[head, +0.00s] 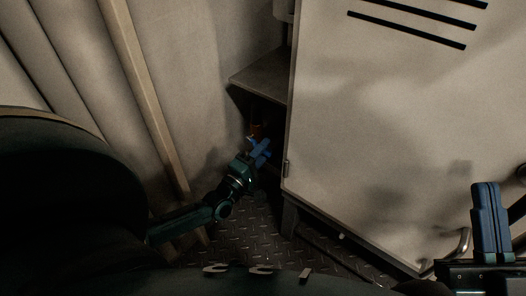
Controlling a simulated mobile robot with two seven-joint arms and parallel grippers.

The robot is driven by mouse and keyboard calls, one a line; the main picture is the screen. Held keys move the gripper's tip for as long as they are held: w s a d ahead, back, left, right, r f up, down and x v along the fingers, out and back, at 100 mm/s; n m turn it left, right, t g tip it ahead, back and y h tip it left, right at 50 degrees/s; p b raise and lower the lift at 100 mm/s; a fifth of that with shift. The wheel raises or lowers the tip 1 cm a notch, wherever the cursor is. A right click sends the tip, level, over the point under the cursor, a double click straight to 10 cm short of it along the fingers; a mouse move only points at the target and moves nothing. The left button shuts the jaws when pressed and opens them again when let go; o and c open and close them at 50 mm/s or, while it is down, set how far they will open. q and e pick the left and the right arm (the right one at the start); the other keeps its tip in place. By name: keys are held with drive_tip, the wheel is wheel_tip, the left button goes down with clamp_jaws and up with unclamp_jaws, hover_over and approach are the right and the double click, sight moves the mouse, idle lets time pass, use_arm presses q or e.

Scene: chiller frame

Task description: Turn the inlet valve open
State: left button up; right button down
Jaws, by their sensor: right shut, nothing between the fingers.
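My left gripper (262,148), with blue fingers, reaches into the dark gap between the wall and the cabinet, below a grey ledge. A small orange-brown part (256,130) shows in shadow just beyond its fingers. It may be the inlet valve, but it is too dark and small to be sure. I cannot tell whether the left fingers touch it or how far apart they are. My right gripper (490,222) is shut and empty at the lower right, in front of the cabinet.
The large pale cabinet (390,130) with dark slots fills the right side, standing on legs. The grey ledge (262,74) juts out above the gap. A wooden post (142,90) runs along the pale wall at left. Dark tread-plate floor (250,232) shows below.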

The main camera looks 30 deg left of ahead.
use_arm(q)
drive_tip(key=shift+c, duration=0.4)
clamp_jaws()
drive_tip(key=shift+r, duration=0.1)
